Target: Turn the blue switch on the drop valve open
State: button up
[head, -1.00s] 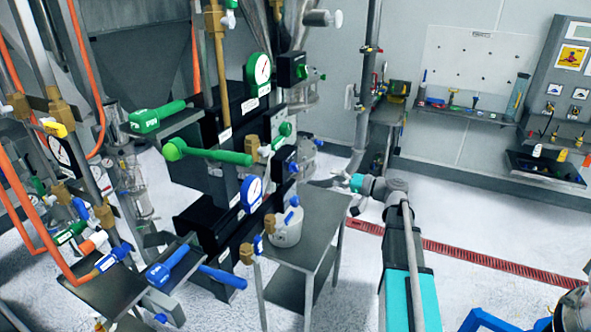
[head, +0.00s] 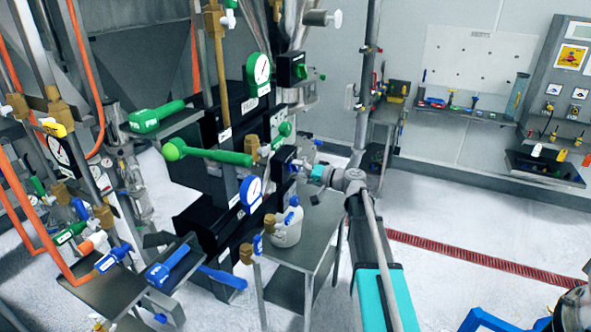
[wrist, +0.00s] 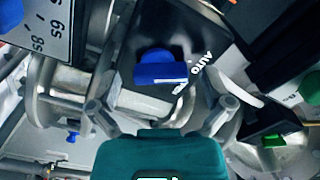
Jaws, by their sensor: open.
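The blue switch (wrist: 160,68) sits on a black box (wrist: 190,35) marked AUTO in the wrist view. It lies ahead of my gripper, slightly above the line between the fingertips. My gripper (wrist: 160,92) is open, with one finger on each side below the switch, and nothing is between them. In the head view my gripper (head: 306,172) is close to the right side of the black box (head: 283,163), where the switch is small and hard to make out. I cannot tell whether the fingers touch anything.
A blue-rimmed gauge (head: 250,194) is left of the box. A similar box with a green switch (head: 300,71) is above. A white jug (head: 288,228) stands on a grey table (head: 318,235) below. Open floor lies to the right.

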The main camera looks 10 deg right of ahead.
jog(key=shift+w+a, duration=0.25)
jog(key=shift+a, duration=0.05)
jog(key=c, duration=1.1)
